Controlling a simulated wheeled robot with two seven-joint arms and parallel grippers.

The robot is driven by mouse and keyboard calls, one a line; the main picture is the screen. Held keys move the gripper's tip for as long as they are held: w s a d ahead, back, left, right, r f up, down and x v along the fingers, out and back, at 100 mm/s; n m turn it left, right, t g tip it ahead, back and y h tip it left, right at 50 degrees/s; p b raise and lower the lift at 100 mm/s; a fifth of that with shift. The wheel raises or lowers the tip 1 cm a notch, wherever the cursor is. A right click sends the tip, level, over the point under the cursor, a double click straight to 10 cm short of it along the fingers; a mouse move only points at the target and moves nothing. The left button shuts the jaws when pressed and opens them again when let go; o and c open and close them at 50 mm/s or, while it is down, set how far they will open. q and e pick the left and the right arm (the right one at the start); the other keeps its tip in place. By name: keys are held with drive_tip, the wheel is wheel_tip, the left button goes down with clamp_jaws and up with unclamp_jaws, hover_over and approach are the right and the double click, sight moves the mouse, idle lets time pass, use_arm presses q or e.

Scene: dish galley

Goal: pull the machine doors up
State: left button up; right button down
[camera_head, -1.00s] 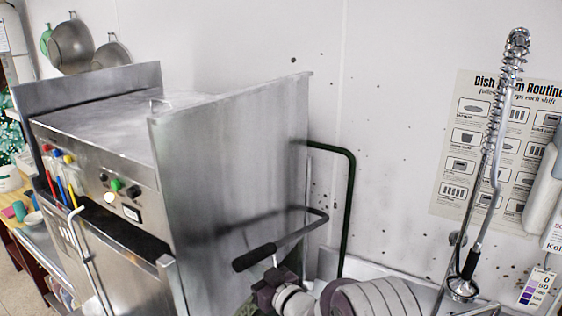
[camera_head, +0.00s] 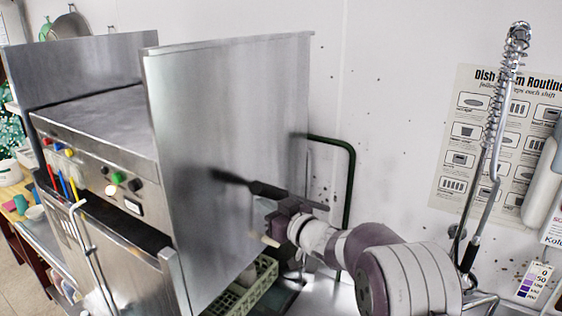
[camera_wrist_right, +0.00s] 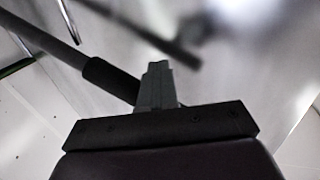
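The steel dish machine (camera_head: 100,115) fills the left of the head view. Its broad side door panel (camera_head: 225,110) stands raised, with an opening under its lower edge. A lever bar with a black grip (camera_head: 235,181) crosses in front of the panel; the grip also shows in the wrist view (camera_wrist_right: 108,78). My right gripper (camera_head: 282,208) is at the lever, close to or touching the grip. In the wrist view its fingers (camera_wrist_right: 157,85) are together and the grip runs behind them, not visibly between them. My left gripper is not in view.
A green rack (camera_head: 245,290) with dishes shows below the raised panel. A dark green bent tube (camera_head: 350,190) stands behind my right arm. A spray hose (camera_head: 497,130) hangs at the right, before a wall poster (camera_head: 490,150). Pans (camera_head: 70,25) hang at the back left.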

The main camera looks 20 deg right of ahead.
drive_tip(key=d+r, duration=0.1)
drive_tip(key=w+r, duration=0.1)
drive_tip(key=r, duration=0.1)
drive_tip(key=shift+w+d, duration=0.15)
drive_tip(key=shift+d, duration=0.2)
drive_tip(key=shift+f+b, duration=1.1)
drive_tip(key=shift+f, duration=0.4)
drive_tip(key=p, duration=0.2)
approach(274, 193)
drive_tip(key=f, duration=0.2)
drive_tip(key=w+f, duration=0.1)
drive_tip(key=shift+a, duration=0.3)
drive_tip(key=shift+f, duration=0.1)
